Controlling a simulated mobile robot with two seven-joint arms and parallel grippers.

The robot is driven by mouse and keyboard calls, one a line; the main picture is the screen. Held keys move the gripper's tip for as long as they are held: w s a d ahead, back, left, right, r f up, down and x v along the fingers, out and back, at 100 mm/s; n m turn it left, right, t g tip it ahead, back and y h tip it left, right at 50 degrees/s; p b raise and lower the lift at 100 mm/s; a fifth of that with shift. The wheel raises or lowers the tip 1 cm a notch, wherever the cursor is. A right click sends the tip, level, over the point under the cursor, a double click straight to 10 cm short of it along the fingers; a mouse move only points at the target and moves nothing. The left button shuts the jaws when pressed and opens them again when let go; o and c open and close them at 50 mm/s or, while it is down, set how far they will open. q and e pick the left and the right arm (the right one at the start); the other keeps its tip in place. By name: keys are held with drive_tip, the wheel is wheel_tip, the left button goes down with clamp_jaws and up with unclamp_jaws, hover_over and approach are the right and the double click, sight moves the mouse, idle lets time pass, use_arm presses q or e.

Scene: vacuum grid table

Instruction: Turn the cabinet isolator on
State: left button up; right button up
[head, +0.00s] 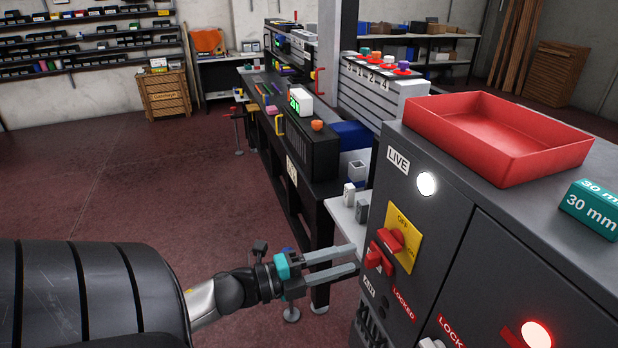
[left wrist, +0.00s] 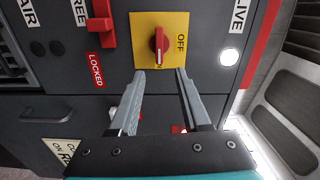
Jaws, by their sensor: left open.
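The cabinet isolator is a red rotary handle (head: 391,241) on a yellow plate (head: 403,222) marked OFF and ON, on the dark cabinet front. In the left wrist view the handle (left wrist: 158,44) lies along the picture's vertical, its lower end over the ON mark. OFF is to its right. The lamp (head: 427,184) beside the LIVE label glows white. My left gripper (head: 354,258) is open and empty in front of the cabinet. In the left wrist view its fingertips (left wrist: 160,74) are just below the handle, one to each side, apart from it. My right gripper is not in view.
A red lever (left wrist: 102,26) between FREE and LOCKED labels sits close to the isolator. A red tray (head: 490,135) and a teal 30 mm block (head: 592,208) are on the cabinet top. A black workbench (head: 310,150) stands behind. The floor (head: 130,180) at left is clear.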

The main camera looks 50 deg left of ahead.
use_arm(q)
drive_tip(key=v, duration=0.6)
drive_tip(key=shift+s, duration=0.25)
drive_tip(key=shift+a, duration=0.1)
drive_tip(key=s+a+f+n+g+y+b, duration=0.1)
drive_tip(key=s+f+n+g+y+b, duration=0.2)
drive_tip(key=f+n, duration=0.8)
drive_tip(key=s+a+f+n+g+y+b, duration=0.15)
drive_tip(key=f+y, duration=0.35)
drive_tip(key=f, duration=1.4)
drive_tip(key=s+d+f+n+g+b, duration=0.1)
drive_tip(key=s+d+f+n+g, duration=0.2)
drive_tip(key=s+d+f+g, duration=0.2)
drive_tip(key=s+d+f+n+g+h+b, duration=0.1)
drive_tip(key=s+d+f+n+g, duration=0.2)
drive_tip(key=s+d+f+g, duration=0.3)
drive_tip(key=s+d+f, duration=0.4)
drive_tip(key=s+f, duration=0.6)
drive_tip(key=f, duration=0.2)
drive_tip(key=shift+d+n, duration=0.35)
drive_tip(key=shift+d, duration=0.05)
drive_tip(key=shift+s+f, duration=0.15)
